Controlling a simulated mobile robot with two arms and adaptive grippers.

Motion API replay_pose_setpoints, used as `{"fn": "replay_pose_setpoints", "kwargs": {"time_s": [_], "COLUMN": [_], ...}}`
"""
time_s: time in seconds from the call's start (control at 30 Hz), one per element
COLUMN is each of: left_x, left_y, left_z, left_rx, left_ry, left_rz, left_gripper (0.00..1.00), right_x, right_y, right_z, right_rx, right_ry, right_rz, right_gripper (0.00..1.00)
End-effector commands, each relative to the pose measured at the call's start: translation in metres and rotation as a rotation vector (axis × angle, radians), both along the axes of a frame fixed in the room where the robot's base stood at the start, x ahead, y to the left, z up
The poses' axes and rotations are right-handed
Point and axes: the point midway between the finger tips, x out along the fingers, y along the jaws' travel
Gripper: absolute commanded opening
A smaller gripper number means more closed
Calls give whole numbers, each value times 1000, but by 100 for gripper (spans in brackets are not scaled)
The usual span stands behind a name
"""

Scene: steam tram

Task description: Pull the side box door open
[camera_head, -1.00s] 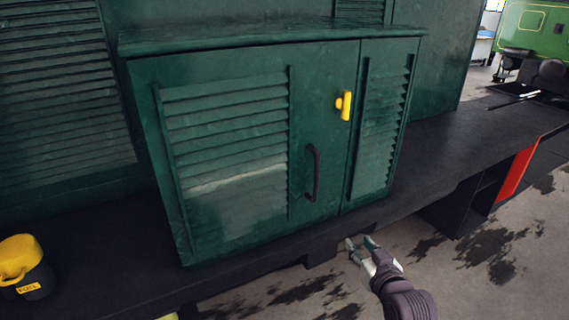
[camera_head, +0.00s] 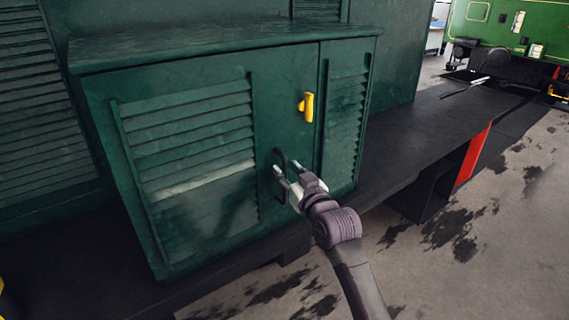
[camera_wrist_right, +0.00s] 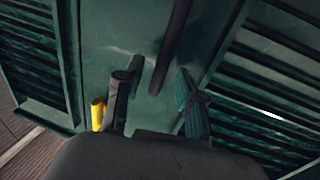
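The green side box (camera_head: 190,150) sits on the dark running board. Its louvred door (camera_head: 100,110) is shut. A black vertical handle (camera_head: 281,154) is on the door's right part, and a yellow latch (camera_head: 308,106) stands upright above and right of it. My right gripper (camera_head: 287,168) is open at the handle, hiding part of it. In the right wrist view the handle (camera_wrist_right: 173,45) runs down between the spread fingers (camera_wrist_right: 157,92); I cannot tell whether they touch it. The yellow latch (camera_wrist_right: 98,114) shows beside one finger. My left gripper is not in view.
The dark running board (camera_head: 425,135) extends right past the box. A red-edged step (camera_head: 473,155) hangs below it. A green vehicle (camera_head: 510,30) stands at the far right. The stained floor (camera_head: 450,260) in front is clear.

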Motion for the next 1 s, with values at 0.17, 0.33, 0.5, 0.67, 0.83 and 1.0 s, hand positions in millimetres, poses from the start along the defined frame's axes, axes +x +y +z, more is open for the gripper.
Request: {"fn": "replay_pose_setpoints", "kwargs": {"time_s": [0.17, 0.33, 0.5, 0.67, 0.83, 1.0], "left_x": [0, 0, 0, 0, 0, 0], "left_y": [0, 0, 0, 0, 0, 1], "left_z": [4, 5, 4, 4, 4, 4], "left_rx": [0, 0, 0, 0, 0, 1], "left_ry": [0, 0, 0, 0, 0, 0], "left_rz": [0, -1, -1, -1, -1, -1], "left_gripper": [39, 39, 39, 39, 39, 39], "right_x": [16, 20, 20, 20, 20, 20], "right_y": [7, 9, 9, 9, 9, 9], "right_z": [0, 0, 0, -1, -1, -1], "right_rx": [-1, 1, 1, 1, 0, 0], "right_ry": [2, 0, 0, 0, 1, 1], "right_rz": [0, 0, 0, 0, 0, 0], "right_gripper": [39, 39, 39, 19, 0, 0]}}
